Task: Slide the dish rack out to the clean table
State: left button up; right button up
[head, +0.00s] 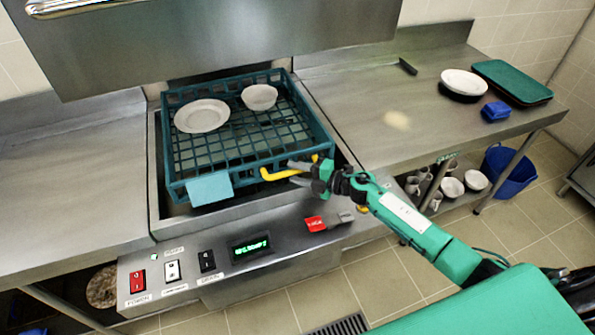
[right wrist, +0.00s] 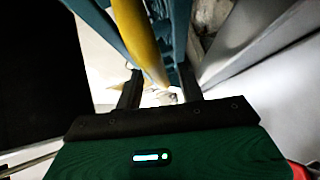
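The dish rack (head: 250,157) is a teal plastic grid crate sitting in the steel well of the dishwasher, under the raised hood. It holds a white plate (head: 202,116) and a white bowl (head: 259,97). A yellow handle (head: 280,174) is on its front side, and a light blue card (head: 209,188) hangs at its front left. My right gripper (head: 297,174) is at the handle with its fingers apart. In the right wrist view the yellow handle (right wrist: 140,42) runs between the two open fingers (right wrist: 159,90), with gaps visible beside it. My left gripper is out of view.
The right steel table (head: 375,115) has clear room beside the well. A left counter (head: 70,190) is bare.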

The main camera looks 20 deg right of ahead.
jog(key=shift+a, duration=0.1)
grip_shut()
